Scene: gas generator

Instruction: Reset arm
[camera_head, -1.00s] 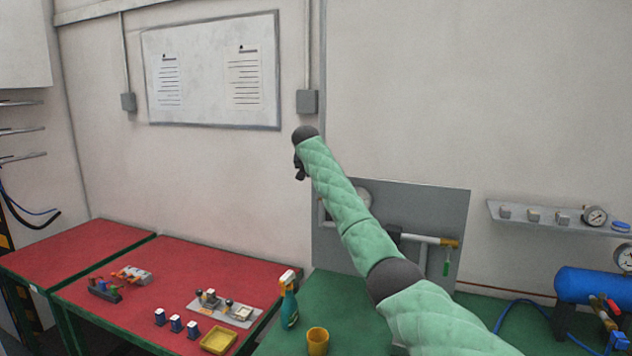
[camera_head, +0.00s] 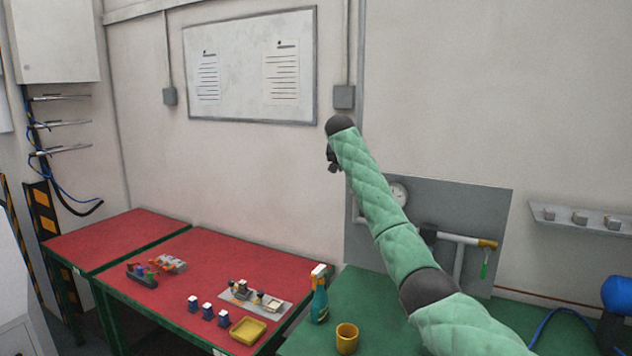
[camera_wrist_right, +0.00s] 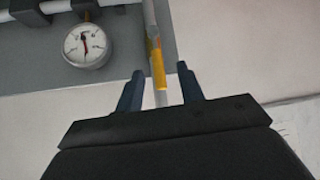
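My right arm (camera_head: 405,250), in a green quilted sleeve, reaches from the bottom right up toward the wall in the head view. My right gripper (camera_head: 333,160) is a small dark shape at its far end, in front of the wall below a grey box. In the right wrist view its two dark fingers (camera_wrist_right: 160,90) stand apart with nothing held. A pipe with a yellow end (camera_wrist_right: 158,65) shows beyond the gap between them. My left arm and gripper are not in view.
A grey panel with a gauge (camera_head: 398,194) and a yellow-tipped pipe (camera_head: 487,244) stands behind my arm. A spray bottle (camera_head: 319,300) and yellow cup (camera_head: 347,338) stand on the green table. The red table (camera_head: 215,270) holds small parts and a yellow tray (camera_head: 248,331).

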